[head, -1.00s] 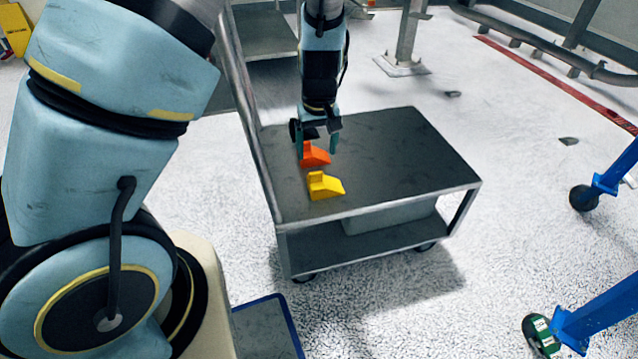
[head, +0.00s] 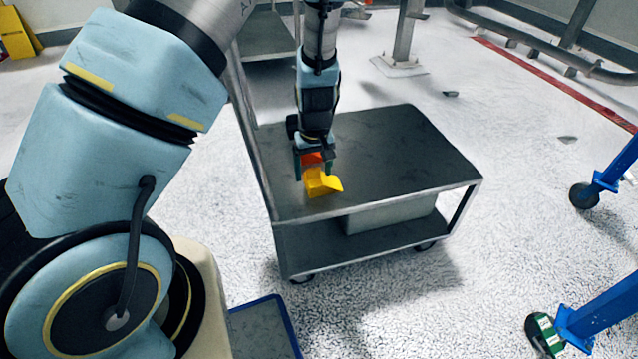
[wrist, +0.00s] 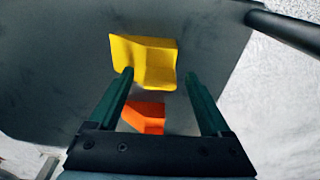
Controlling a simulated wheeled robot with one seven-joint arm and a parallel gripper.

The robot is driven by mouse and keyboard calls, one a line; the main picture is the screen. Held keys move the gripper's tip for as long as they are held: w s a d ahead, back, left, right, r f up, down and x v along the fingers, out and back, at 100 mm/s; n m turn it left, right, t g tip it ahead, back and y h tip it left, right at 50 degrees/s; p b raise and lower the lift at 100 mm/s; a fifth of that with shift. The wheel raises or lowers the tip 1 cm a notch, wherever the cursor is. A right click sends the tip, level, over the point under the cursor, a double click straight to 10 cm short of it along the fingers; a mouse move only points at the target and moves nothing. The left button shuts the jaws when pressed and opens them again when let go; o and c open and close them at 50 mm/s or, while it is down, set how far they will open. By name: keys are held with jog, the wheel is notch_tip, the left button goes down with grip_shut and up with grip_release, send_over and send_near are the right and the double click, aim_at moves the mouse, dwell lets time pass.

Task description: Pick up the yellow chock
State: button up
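The yellow chock (head: 322,183) rests on the dark top of the cart, near its front left. In the wrist view the yellow chock (wrist: 147,62) lies just beyond the fingertips. My gripper (head: 315,172) is open, with its two green fingers spread. The fingertips in the wrist view (wrist: 158,76) reach the chock's near edge, one on each side. I cannot tell whether they touch it. An orange chock (wrist: 143,117) shows between the fingers, lower in the wrist view. In the head view the orange chock (head: 311,159) is partly hidden behind my gripper.
The metal cart (head: 400,150) has a raised handle frame along its left side and a grey bin (head: 390,214) on its lower shelf. The right part of the top is clear. Blue legs on casters (head: 598,195) stand at the right.

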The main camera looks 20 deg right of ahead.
grip_shut()
dwell(0.4)
dwell(0.8)
